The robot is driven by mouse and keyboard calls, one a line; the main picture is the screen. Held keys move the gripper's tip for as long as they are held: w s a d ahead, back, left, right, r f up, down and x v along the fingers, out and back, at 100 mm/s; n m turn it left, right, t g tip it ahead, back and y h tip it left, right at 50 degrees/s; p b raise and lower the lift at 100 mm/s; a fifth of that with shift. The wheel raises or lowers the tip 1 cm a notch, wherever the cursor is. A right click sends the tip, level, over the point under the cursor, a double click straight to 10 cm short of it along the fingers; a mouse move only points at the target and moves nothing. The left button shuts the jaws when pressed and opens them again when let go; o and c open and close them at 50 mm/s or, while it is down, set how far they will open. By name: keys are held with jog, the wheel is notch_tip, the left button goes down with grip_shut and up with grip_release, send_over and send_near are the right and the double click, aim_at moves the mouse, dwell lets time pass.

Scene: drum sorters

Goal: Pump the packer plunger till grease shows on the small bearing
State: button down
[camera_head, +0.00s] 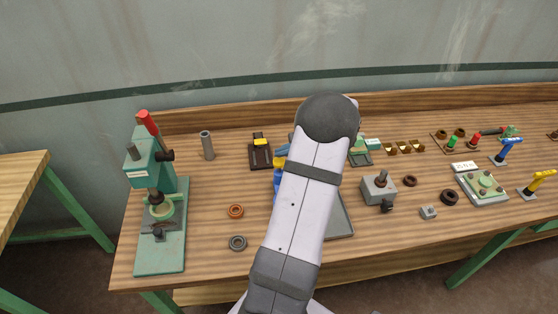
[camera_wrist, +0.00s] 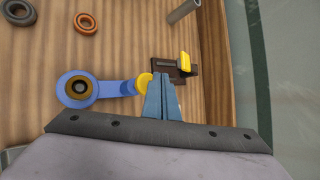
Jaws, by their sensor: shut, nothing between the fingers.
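The blue packer (camera_wrist: 110,88) lies on the bench in the wrist view, with a round cup at its left end. A small bearing (camera_wrist: 79,89), a tan ring with a dark centre, sits in the cup; I cannot tell whether any grease is on it. The yellow plunger knob (camera_wrist: 143,80) is at the packer's right end. My gripper (camera_wrist: 160,77) is shut and empty, its blue fingertips just right of the knob and partly overlapping it; I cannot tell if they touch. In the head view my arm hides most of the packer (camera_head: 277,184).
An orange ring (camera_head: 236,211) and a grey ring (camera_head: 237,242) lie left of the packer. A dark holder with a yellow block (camera_head: 260,152) stands behind it. A green press (camera_head: 158,200) stands far left, a grey block (camera_head: 379,188) to the right.

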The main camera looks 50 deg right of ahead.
aim_at(279, 161)
jog(key=shift+f, duration=0.25)
jog(key=shift+f+b, duration=0.2)
jog(key=shift+b, duration=0.3)
jog(key=shift+f+b, duration=1.35)
dwell(1.5)
dwell(0.3)
jog(key=shift+r+p, duration=1.15)
jog(key=shift+r, duration=0.6)
jog(key=shift+r, duration=0.1)
jog(key=shift+r+p, duration=1.75)
jog(key=shift+r, duration=0.7)
